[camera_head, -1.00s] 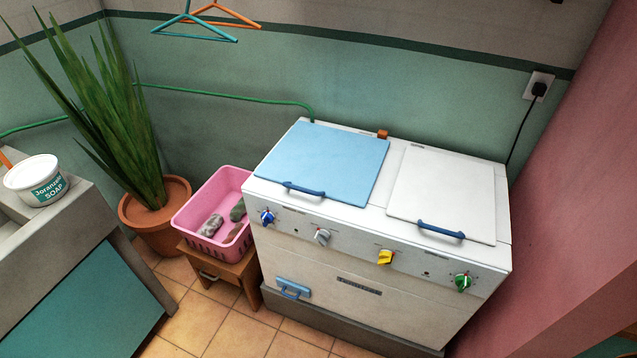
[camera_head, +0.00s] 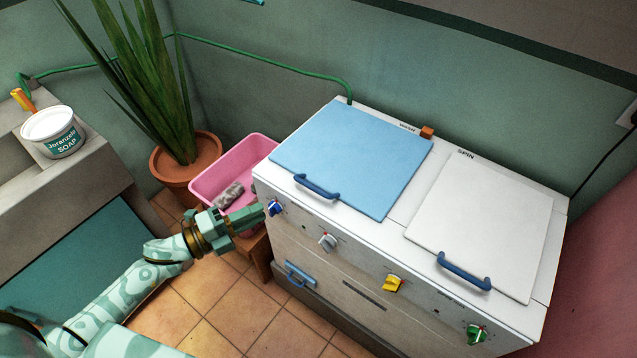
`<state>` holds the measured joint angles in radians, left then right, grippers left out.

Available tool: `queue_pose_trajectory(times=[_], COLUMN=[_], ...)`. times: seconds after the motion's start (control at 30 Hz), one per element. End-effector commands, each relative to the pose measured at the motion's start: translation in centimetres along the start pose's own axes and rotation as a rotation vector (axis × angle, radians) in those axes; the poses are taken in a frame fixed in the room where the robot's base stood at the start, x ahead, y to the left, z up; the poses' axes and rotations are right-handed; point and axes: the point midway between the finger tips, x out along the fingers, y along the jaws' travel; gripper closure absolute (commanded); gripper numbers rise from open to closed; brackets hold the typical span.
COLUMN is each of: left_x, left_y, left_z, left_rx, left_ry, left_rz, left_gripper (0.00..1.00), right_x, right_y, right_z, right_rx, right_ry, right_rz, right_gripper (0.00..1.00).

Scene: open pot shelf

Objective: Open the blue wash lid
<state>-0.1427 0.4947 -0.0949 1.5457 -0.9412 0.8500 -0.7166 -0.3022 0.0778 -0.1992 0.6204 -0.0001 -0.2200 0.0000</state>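The blue wash lid (camera_head: 350,155) lies flat and closed on the left half of the white washing machine (camera_head: 395,235). Its dark blue handle (camera_head: 316,187) is at the lid's front left edge. My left gripper (camera_head: 256,216) is in front of the machine's left corner, beside the blue knob (camera_head: 275,208), below and left of the lid handle. It looks apart from the handle. Its fingers are seen nearly end to end, so their gap does not show clearly. My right gripper is out of the picture.
A white spin lid (camera_head: 485,220) with its own blue handle (camera_head: 463,272) is closed on the right. A pink basket (camera_head: 237,170) stands left of the machine, partly behind my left gripper. A potted plant (camera_head: 185,160) and a soap tub (camera_head: 53,131) are further left.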

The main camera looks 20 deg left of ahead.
Motion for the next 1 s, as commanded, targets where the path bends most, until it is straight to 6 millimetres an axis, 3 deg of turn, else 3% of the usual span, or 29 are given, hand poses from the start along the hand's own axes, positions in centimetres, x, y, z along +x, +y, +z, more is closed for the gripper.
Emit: queue_pose_trajectory(times=[0.3, 0.5, 0.7, 1.0], left_x=[7.9, 12.2, 14.3, 14.7], left_y=[0.0, 0.0, 0.0, 0.0], left_z=[0.1, 0.1, 0.1, 0.1], left_rx=[-0.003, -0.004, -0.005, -0.005], left_ry=[-0.002, -0.003, -0.003, -0.003], left_rz=[-0.004, -0.002, -0.001, 0.0], left_gripper=[0.79, 0.79, 0.79, 0.79], right_x=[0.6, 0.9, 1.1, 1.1], right_y=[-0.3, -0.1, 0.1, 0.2], right_z=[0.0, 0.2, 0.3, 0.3], right_rx=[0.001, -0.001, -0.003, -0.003], right_ry=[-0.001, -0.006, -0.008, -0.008], right_rz=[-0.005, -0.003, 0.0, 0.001], right_gripper=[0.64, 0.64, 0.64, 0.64])
